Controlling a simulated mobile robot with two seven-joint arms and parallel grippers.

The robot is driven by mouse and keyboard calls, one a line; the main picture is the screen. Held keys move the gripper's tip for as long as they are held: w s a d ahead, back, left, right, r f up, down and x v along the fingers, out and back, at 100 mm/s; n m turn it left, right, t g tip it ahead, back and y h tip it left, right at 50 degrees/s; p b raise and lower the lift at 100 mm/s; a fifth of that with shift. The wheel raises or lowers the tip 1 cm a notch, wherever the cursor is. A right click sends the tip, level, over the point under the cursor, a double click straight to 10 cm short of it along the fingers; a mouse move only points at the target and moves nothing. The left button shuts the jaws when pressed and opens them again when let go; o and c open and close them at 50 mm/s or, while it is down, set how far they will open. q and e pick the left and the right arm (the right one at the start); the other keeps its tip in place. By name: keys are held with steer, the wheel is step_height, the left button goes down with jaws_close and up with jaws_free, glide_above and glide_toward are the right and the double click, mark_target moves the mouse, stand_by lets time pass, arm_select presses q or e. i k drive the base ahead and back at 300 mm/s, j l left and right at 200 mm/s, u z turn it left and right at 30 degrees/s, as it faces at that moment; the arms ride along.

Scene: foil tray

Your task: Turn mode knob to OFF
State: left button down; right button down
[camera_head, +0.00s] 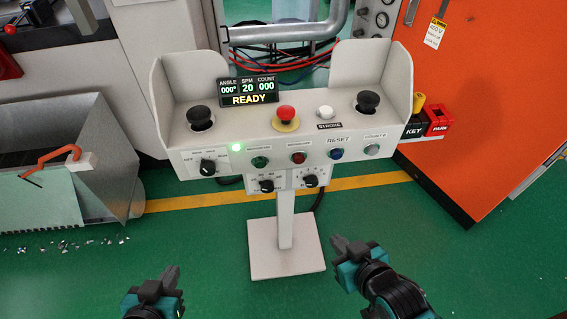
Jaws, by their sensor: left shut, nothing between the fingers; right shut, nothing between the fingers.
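A white control console (290,140) stands on a single post. On its front face at the left is a black rotary knob (208,167) with small lettering around it, too small to read surely. Two more black knobs, a left one (266,186) and a right one (311,181), sit on a lower panel. I cannot tell for certain which is the mode knob or where each points. My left gripper (172,275) is shut and empty, low in front of the console. My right gripper (338,243) is shut and empty, right of the console's base. Both are apart from the console.
A display (248,90) reads READY; a green lamp (236,147) glows. A red mushroom button (286,112) and two black palm buttons (201,116) (367,101) sit on top. A scrap bin (95,150) stands left, an orange cabinet (490,100) right.

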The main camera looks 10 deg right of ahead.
mark_target(207, 168)
steer(key=j+u, duration=0.15)
steer(key=j, duration=0.6)
steer(key=j+u, duration=0.2)
steer(key=j, duration=0.5)
steer(key=i, duration=0.05)
